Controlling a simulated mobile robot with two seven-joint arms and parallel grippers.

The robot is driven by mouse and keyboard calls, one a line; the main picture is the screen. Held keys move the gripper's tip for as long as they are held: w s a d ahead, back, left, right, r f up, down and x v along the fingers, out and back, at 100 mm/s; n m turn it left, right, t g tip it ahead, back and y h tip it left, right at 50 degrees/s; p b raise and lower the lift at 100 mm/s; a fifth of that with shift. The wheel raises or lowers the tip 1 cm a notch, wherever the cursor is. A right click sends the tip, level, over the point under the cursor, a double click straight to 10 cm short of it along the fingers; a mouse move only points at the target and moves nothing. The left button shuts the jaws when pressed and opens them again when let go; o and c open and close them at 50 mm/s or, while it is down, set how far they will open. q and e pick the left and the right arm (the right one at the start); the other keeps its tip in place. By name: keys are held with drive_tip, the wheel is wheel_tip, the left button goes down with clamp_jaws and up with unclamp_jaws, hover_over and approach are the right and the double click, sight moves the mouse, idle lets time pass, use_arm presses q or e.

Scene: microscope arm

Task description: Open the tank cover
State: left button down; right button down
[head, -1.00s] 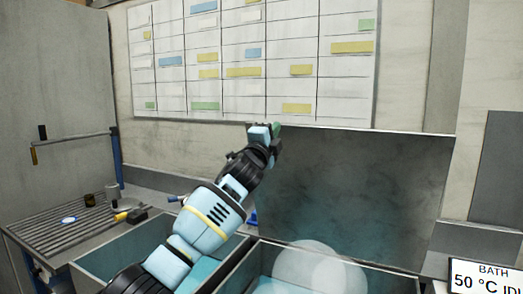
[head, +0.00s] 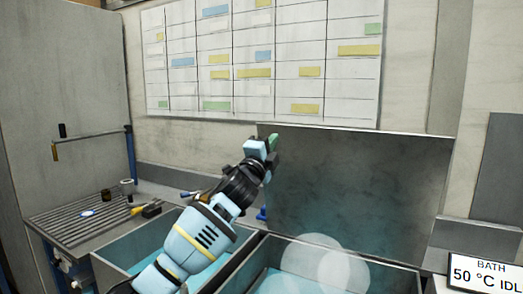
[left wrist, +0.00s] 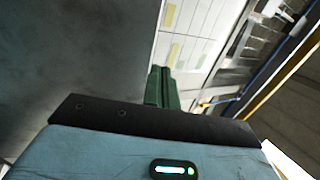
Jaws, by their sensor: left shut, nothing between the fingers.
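The tank cover (head: 355,190) is a dark grey panel. It stands raised, nearly upright, along the back edge of the right-hand tank (head: 330,270). The tank below it is uncovered at the front and shows pale blue inside. My left gripper (head: 273,142) is at the cover's upper left corner, its green fingers shut and empty. In the left wrist view the shut green fingers (left wrist: 162,87) point past the edge of a dark panel on the left. I cannot tell whether they touch the cover. My right gripper is not in view.
A second open tank (head: 130,265) with blue liquid lies to the left. A slatted drain bench (head: 75,222) with small tools and cups stands at the far left. A bath display (head: 485,272) reads 50 °C at the right. A schedule board (head: 260,60) hangs behind.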

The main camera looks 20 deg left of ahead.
use_arm(q)
drive_tip(key=s, duration=0.6)
drive_tip(key=shift+f, duration=0.4)
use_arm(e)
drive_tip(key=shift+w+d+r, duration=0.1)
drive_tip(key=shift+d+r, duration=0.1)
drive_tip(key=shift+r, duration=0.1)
